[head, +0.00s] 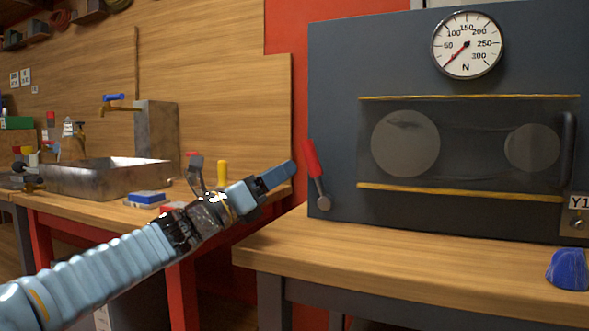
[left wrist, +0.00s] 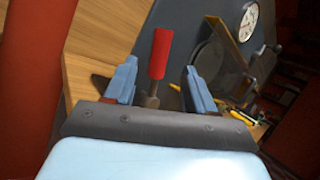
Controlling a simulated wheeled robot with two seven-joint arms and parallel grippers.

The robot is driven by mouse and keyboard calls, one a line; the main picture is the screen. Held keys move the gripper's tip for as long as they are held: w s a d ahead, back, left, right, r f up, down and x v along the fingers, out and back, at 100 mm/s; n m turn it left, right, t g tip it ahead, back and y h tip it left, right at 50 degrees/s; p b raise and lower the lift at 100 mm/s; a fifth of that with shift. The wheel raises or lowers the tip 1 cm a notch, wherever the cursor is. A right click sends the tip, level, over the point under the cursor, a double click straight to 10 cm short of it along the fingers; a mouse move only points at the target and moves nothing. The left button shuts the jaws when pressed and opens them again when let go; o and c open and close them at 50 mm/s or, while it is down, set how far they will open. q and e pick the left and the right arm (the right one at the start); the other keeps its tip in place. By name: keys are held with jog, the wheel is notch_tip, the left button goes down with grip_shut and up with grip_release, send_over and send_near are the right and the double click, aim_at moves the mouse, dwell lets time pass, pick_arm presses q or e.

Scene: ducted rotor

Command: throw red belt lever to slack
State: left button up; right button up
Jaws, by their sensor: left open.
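The red belt lever (head: 311,158) is on the left side of the dark grey machine panel (head: 335,80). Its red handle points up, leaning slightly left, above a metal pivot (head: 323,203). My left gripper (head: 280,174) is just left of the lever in the head view, pointing toward it, and does not appear to touch it. In the left wrist view, the open fingers (left wrist: 160,68) stand either side of the red handle (left wrist: 160,53), with space on both sides. How far the handle reaches between them is unclear. My right gripper is not in view.
A dial gauge marked N (head: 466,45) reads near zero. Two pulleys show behind a dark window (head: 470,147) with a black handle (head: 567,147). A blue object (head: 568,270) lies on the wooden bench (head: 420,265). A sink (head: 105,177) stands left.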

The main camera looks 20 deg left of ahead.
pick_arm(q)
jog(key=v, duration=0.7)
jog(key=shift+s+a+f+b, duration=0.1)
jog(key=shift+b, duration=0.2)
